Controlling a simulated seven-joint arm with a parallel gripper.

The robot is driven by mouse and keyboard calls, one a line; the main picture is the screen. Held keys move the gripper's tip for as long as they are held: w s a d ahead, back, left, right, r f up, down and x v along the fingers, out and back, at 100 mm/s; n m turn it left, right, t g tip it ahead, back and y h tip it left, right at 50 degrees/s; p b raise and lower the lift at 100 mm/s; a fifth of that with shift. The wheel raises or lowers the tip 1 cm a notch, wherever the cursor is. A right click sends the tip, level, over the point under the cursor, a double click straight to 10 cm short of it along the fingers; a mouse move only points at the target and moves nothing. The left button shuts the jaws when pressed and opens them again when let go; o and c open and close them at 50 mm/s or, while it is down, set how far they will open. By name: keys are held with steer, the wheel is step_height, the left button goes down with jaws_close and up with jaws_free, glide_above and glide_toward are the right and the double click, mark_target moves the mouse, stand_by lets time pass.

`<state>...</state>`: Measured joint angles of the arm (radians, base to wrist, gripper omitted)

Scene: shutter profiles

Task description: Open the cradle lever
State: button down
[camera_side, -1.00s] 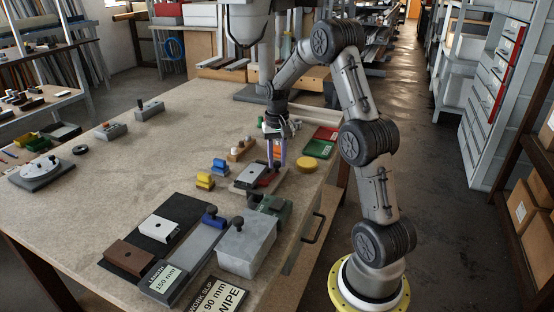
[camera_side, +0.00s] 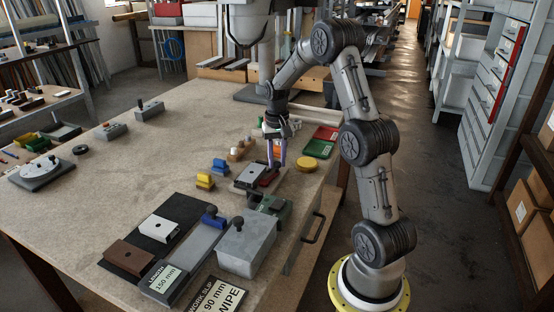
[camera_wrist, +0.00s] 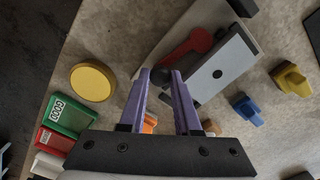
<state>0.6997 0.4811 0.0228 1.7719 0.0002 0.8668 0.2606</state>
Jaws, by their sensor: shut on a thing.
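The cradle lever (camera_wrist: 196,43) is red with a dark red round end, beside a light grey profile with a small dark hole (camera_wrist: 225,68) in the wrist view. My gripper (camera_wrist: 161,72) has two purple fingers. Their tips close around the lever's round end, partly hiding it. In the side view my gripper (camera_side: 276,167) points down at the right end of the cradle. The exact contact is too small to tell.
A yellow disc (camera_side: 306,164) and red and green trays (camera_side: 326,134) are to the right. Yellow and blue blocks (camera_side: 205,180) stand left of the cradle. A dark green fixture (camera_side: 271,207) and a grey box (camera_side: 246,248) are in front.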

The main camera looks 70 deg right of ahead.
steer(key=shift+s+r, duration=0.1)
steer(key=s+m, duration=0.1)
steer(key=m, duration=0.1)
steer(key=s+a+m, duration=0.1)
steer(key=m, duration=0.1)
steer(key=shift+m, duration=0.3)
steer(key=s+m, duration=0.1)
steer(key=a+m, duration=0.1)
steer(key=m, duration=0.1)
steer(key=shift+s+a, duration=0.1)
steer(key=shift+s, duration=0.25)
steer(key=a+m, duration=0.1)
steer(key=m, duration=0.1)
steer(key=s+a+m, duration=0.1)
steer(key=m, duration=0.2)
steer(key=shift+s+a, duration=0.1)
steer(key=shift+a, duration=0.05)
steer(key=shift+s+a+m, duration=0.1)
steer(key=shift+a+m, duration=0.4)
steer(key=shift+m, duration=0.35)
steer(key=shift+a+m, duration=0.45)
steer(key=shift+m, duration=0.4)
steer(key=c, duration=0.6)
jaws_free()
steer(key=shift+a, duration=0.1)
step_height(320, 180, up, 14)
